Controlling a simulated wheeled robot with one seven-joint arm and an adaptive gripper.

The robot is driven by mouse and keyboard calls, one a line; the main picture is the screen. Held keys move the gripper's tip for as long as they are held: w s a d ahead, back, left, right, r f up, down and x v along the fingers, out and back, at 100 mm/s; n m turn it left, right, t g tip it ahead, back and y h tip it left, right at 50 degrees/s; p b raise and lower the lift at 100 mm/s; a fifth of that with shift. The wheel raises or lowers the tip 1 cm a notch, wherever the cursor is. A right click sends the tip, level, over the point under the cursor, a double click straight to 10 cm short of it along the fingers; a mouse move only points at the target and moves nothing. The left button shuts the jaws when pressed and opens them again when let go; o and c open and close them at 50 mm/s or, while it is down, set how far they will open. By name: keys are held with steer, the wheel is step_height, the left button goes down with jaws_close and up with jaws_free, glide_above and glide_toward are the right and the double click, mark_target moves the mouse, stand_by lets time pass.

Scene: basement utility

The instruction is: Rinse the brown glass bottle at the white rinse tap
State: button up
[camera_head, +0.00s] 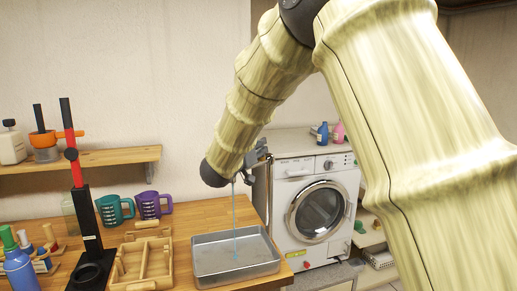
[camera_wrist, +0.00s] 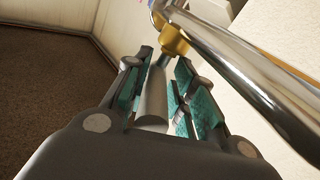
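No brown glass bottle can be made out in either view. My gripper (camera_wrist: 168,60) has its teal-padded fingers spread, with a grey cylinder (camera_wrist: 151,105) between them. A gap shows between that cylinder and the right pads. A brass-coloured fitting (camera_wrist: 174,40) and a chrome pipe (camera_wrist: 240,70) lie just beyond and to the right. A thin water stream (camera_head: 234,225) falls into the metal tray (camera_head: 205,272).
A wooden compartment tray (camera_head: 143,262), two measuring mugs, teal (camera_head: 113,210) and purple (camera_head: 152,204), a black-and-red stand (camera_head: 84,205) and a blue bottle (camera_head: 18,267) occupy the counter's left. A washing machine (camera_head: 290,215) stands right of it.

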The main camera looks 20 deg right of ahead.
steer(key=shift+s+d, duration=0.25)
steer(key=shift+a, duration=0.15)
steer(key=shift+s+a, duration=0.1)
steer(key=shift+a, duration=0.15)
steer(key=v, duration=1.1)
steer(key=shift+s, duration=0.25)
steer(key=shift+d, duration=0.15)
